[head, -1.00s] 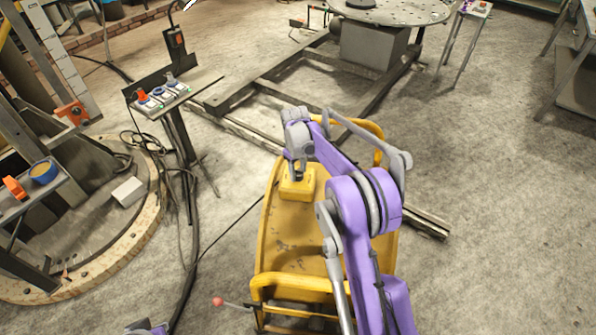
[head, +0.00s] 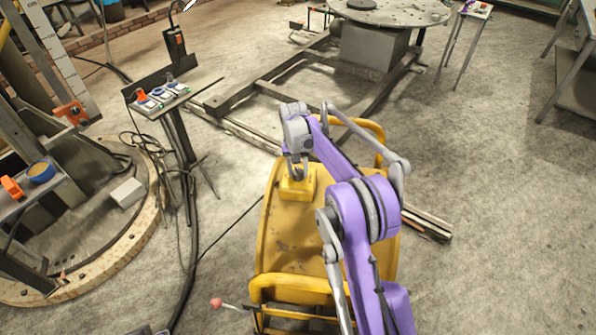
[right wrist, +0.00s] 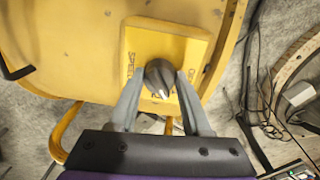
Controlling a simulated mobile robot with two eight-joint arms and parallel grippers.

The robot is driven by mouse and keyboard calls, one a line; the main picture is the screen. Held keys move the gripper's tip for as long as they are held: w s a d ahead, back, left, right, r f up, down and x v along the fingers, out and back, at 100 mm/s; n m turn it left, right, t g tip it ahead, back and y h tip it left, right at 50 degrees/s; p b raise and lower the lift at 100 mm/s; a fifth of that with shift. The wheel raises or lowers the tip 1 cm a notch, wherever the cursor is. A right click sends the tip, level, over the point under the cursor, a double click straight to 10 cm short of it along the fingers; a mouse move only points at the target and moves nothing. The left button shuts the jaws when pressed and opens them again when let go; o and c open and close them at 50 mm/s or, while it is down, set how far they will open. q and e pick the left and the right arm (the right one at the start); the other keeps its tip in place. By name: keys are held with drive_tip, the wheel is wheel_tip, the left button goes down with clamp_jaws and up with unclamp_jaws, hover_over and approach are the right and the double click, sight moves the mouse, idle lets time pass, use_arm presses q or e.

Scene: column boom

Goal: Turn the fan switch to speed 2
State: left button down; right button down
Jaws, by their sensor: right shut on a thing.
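The fan (head: 285,240) is a large yellow drum with yellow tube handles, standing on the floor in front of me. Its yellow switch box (head: 298,188) sits on top of the drum. In the right wrist view the box (right wrist: 195,42) has dark lettering, with SPEED partly readable. The dark round knob (right wrist: 159,74) has a pale mark on its near, lower side; I cannot tell which setting it points to. My right gripper (head: 298,172) reaches down to the box. Its two grey fingers (right wrist: 160,88) close around the knob from both sides. My left gripper is not in view.
A stand with a small shelf of coloured sockets (head: 160,95) is left of the fan. Cables run across the floor. A round metal table (head: 385,12) and steel frame (head: 290,75) lie behind. The floor to the right is open.

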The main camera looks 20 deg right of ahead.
sight(297, 168)
drive_tip(key=m, duration=0.3)
drive_tip(key=shift+m, duration=2.2)
drive_tip(key=shift+c, duration=1.8)
unclamp_jaws()
drive_tip(key=shift+r, duration=0.1)
wheel_tip(297, 168, up, 11)
drive_tip(key=shift+w+f, duration=0.2)
drive_tip(key=shift+w, duration=0.1)
